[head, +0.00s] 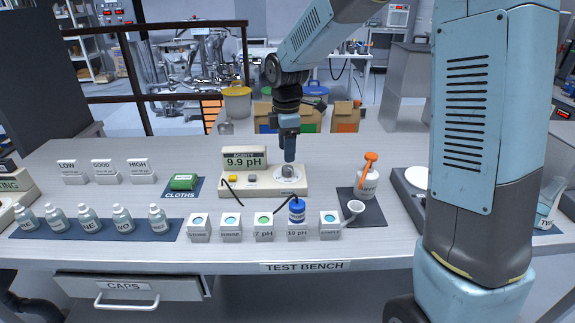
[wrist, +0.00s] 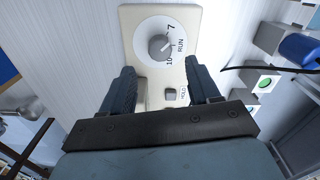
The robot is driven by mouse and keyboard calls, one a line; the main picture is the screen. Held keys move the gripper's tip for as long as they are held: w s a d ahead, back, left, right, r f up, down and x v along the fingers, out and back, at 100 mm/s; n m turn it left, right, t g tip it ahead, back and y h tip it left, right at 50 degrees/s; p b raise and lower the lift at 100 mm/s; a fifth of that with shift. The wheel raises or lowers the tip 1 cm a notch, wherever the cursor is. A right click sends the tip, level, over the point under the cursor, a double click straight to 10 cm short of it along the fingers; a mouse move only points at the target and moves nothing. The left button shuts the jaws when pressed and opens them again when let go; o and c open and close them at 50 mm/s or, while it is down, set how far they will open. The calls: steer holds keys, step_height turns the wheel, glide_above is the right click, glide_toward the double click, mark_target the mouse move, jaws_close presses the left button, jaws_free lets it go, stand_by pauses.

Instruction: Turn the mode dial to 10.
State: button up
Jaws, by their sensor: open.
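The mode dial (head: 288,172) is a grey knob on a white disc at the right end of the beige acidity meter (head: 235,188). In the wrist view the dial (wrist: 160,47) shows the labels 7, RUN and 10. Its light pointer mark slants to the upper right, toward the 7 side; the exact setting is too small to tell. My gripper (head: 289,158) points down just above the dial. In the wrist view my gripper (wrist: 159,68) is open, its two fingers apart with nothing between them. The knob appears beyond the fingertips, apart from them.
The meter's display (head: 244,160) reads 9.9 pH. An orange-topped bottle (head: 367,178) stands right of the meter. A green cloth (head: 184,182) lies to the left. Bare bench lies behind the meter.

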mark_target(287, 168)
steer(key=shift+f, duration=3)
steer(key=shift+c, duration=0.2)
